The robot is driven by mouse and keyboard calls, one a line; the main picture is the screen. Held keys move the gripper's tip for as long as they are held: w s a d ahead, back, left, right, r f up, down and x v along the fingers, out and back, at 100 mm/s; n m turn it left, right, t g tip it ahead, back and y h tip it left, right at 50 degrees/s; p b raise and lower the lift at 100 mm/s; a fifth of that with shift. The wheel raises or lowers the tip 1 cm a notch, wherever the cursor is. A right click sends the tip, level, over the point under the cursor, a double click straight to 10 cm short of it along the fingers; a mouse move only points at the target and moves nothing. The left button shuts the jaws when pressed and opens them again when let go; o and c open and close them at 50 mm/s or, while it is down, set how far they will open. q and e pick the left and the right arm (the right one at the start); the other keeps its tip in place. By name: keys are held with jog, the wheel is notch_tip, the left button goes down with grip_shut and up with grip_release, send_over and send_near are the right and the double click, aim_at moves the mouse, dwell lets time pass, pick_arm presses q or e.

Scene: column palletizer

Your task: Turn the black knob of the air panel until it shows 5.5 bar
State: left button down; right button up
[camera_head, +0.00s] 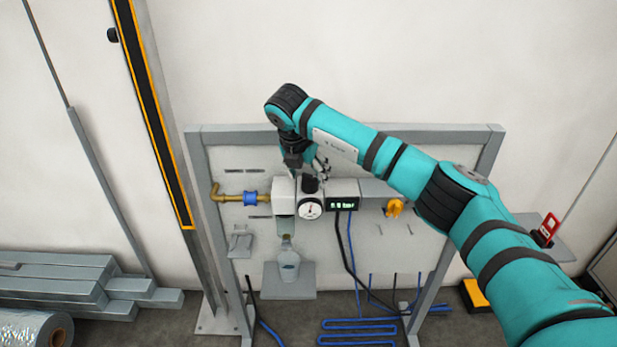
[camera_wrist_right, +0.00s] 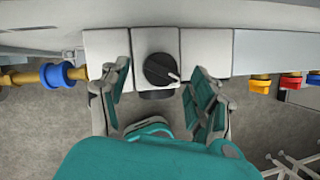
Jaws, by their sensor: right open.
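The black knob (camera_head: 310,185) sits on top of the air panel's regulator block, above a round white gauge (camera_head: 311,208). In the right wrist view the knob (camera_wrist_right: 161,69) is round with a light pointer mark toward its lower right. My right gripper (camera_head: 313,168) is at the knob from above, its fingers spread open. In the wrist view the open fingers (camera_wrist_right: 159,80) stand on either side of the knob, with visible gaps. The small green digital display (camera_head: 342,204) reads in bar; its digits are too small to read surely. My left gripper is not in view.
The grey panel frame (camera_head: 495,150) stands before a white wall. A brass pipe with a blue collar (camera_head: 250,198) is left of the units; a yellow valve (camera_head: 395,207) is right. Blue hoses (camera_head: 357,328) run underneath.

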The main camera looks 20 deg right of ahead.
jog(key=v, duration=1)
